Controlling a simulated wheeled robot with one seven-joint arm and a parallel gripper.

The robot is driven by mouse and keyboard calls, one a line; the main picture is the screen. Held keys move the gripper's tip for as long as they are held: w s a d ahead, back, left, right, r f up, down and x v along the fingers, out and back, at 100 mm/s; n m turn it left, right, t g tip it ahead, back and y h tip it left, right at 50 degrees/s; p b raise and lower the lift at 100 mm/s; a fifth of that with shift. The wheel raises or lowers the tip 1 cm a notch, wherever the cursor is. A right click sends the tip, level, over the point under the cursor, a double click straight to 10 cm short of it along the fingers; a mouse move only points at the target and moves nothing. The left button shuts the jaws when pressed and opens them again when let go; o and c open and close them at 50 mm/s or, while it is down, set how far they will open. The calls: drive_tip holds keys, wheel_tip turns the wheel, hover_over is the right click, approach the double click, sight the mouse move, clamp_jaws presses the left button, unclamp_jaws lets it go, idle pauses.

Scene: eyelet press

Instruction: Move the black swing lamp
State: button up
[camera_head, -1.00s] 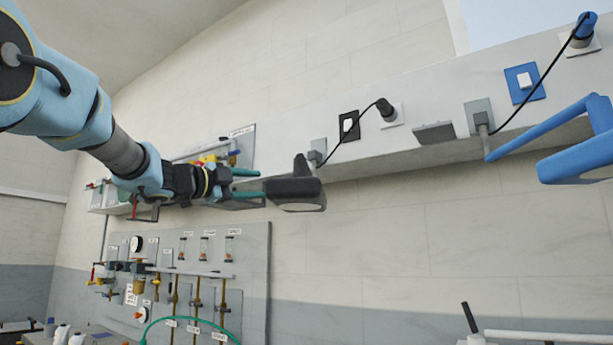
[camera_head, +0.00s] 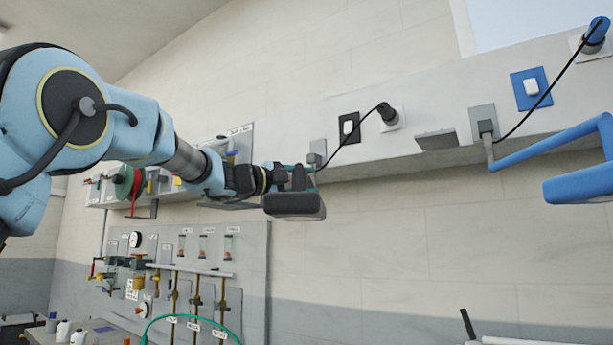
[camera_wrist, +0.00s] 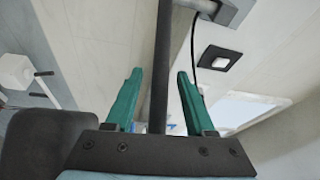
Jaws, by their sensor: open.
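The black swing lamp (camera_head: 293,206) hangs from a grey bracket (camera_head: 317,155) under the wall ledge, its dark head low and its arm rising behind. My gripper (camera_head: 312,168) reaches in from the left, just above the lamp head. In the wrist view the two teal fingers of my gripper (camera_wrist: 157,72) are spread, with the lamp's dark bar (camera_wrist: 160,60) between them and a gap on each side. The lamp head (camera_wrist: 40,140) seems to be the dark block at the lower left there. In the head view the fingers partly overlap the lamp arm.
A blue swing lamp (camera_head: 570,185) sticks out at the right. A black socket plate (camera_head: 349,128) and a plug with a black cable (camera_head: 388,114) are on the ledge above. A panel of pipes and gauges (camera_head: 240,250) stands below left. The wall below the lamp is bare.

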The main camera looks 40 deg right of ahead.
clamp_jaws()
idle(0.5)
idle(1.0)
